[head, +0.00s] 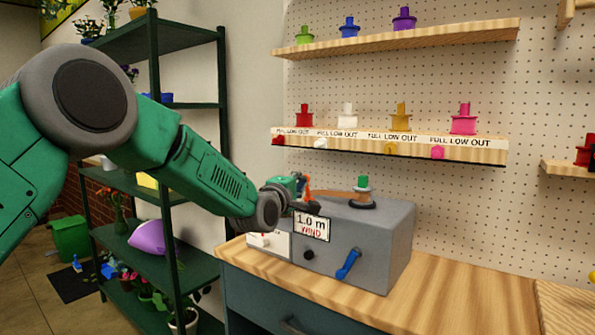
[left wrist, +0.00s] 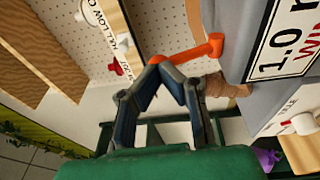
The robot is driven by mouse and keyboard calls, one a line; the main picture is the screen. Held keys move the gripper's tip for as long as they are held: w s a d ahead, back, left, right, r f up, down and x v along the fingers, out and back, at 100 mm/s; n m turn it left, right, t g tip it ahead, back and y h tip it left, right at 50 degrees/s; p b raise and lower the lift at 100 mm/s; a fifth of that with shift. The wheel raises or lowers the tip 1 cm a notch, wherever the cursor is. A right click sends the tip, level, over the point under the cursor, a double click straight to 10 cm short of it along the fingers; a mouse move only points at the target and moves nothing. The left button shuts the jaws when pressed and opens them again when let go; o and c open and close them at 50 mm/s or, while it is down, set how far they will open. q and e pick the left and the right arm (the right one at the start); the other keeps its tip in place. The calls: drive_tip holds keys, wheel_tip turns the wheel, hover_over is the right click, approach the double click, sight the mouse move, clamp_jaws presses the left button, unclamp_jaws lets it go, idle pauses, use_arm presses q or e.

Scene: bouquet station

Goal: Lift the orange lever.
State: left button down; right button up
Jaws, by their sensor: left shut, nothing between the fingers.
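The orange lever (head: 307,186) stands up at the left end of the grey machine (head: 385,240), beside the sign reading "1.0 m WIND". My left gripper (head: 300,202) is at the lever, partly covering it in the head view. In the left wrist view, my left gripper (left wrist: 158,64) is shut, its fingertips together. The orange lever (left wrist: 190,53) runs from beside the fingertips to a thicker end against the grey machine (left wrist: 238,35). Nothing is between the fingers. I cannot tell whether the tips touch the lever. My right gripper is not in view.
A blue crank (head: 348,263) and a black knob (head: 308,254) are on the machine's front. A green-topped spool (head: 363,185) sits on top. The wooden bench (head: 450,290) is clear to the right. A dark green shelf rack (head: 165,185) stands at the left.

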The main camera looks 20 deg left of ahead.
use_arm(q)
drive_tip(key=w+g+p, duration=0.1)
drive_tip(key=p, duration=0.2)
drive_tip(key=w+d+r+g+p, duration=0.1)
drive_tip(key=g+p, duration=0.1)
drive_tip(key=p, duration=0.2)
drive_tip(key=w+r+m+g+y+p, duration=0.1)
drive_tip(key=g+p, duration=0.1)
drive_tip(key=p, duration=0.1)
drive_tip(key=shift+d+r+p, duration=0.1)
drive_tip(key=shift+d+p, duration=0.15)
drive_tip(key=shift+p, duration=0.05)
drive_tip(key=shift+w+p, duration=0.2)
drive_tip(key=shift+p, duration=0.2)
drive_tip(key=shift+w+f, duration=0.1)
drive_tip(key=shift+f, duration=0.35)
drive_tip(key=shift+r+p, duration=0.4)
drive_tip(key=shift+r, duration=0.5)
